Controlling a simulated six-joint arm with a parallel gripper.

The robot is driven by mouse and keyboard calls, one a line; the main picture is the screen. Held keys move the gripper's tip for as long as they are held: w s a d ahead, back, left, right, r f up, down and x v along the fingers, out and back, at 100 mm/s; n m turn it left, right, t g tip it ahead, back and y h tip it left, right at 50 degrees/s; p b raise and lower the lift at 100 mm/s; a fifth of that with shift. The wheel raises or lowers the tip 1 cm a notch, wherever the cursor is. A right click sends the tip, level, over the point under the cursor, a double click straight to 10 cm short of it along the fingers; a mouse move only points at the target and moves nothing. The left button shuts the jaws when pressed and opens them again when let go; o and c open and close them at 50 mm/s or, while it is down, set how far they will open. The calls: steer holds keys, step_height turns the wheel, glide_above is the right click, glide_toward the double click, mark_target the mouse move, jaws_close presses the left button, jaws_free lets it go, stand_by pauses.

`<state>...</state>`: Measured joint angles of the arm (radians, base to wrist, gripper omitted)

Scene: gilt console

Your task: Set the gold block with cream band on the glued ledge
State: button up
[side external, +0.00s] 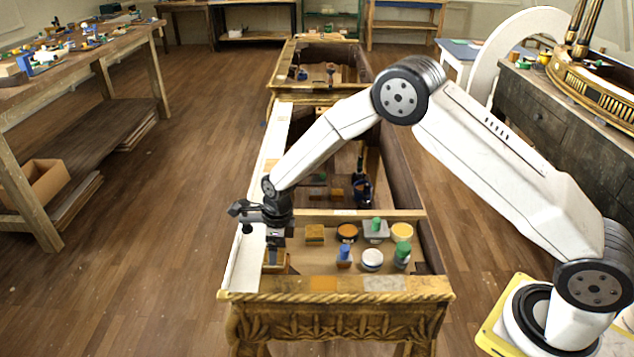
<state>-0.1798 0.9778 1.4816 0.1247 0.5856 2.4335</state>
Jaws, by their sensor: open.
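My gripper (275,242) points down at the near left of the gilt console, its fingers open. A gold block (280,264) is just below the fingers, partly hidden by them; whether they straddle it or hover above it I cannot tell. Another gold block (315,234) stands a little to the right, apart from the gripper. No cream band is clear on either block at this size. A long white ledge (244,262) runs along the console's left side, beside the gripper; whether glue lies on it I cannot tell.
In the near compartment stand several jars and pots, including a white-lidded one (371,258), a green-topped one (402,252) and a blue-topped one (344,254). A wooden divider (400,214) lies behind. The carved front rail (340,296) closes the near end.

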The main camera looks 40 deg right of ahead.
steer(key=shift+s+d+r, duration=0.1)
steer(key=shift+r, duration=0.95)
steer(key=shift+s+d+r, duration=0.1)
steer(key=shift+r, duration=0.9)
steer(key=shift+s+d+r+n, duration=0.4)
steer(key=shift+r+n, duration=0.2)
steer(key=shift+n, duration=0.2)
steer(key=s+d+r+n, duration=0.3)
steer(key=s+n, duration=0.4)
steer(key=n, duration=0.1)
steer(key=s+d+r+n+t, duration=0.1)
steer(key=s+d+r+n, duration=0.2)
steer(key=s+n, duration=0.5)
steer(key=s+d+r+n+h, duration=0.1)
steer(key=s+d+r+n, duration=0.2)
steer(key=s+n, duration=0.5)
steer(key=shift+d+n+t, duration=0.3)
steer(key=shift+n, duration=0.4)
steer(key=shift+c, duration=0.2)
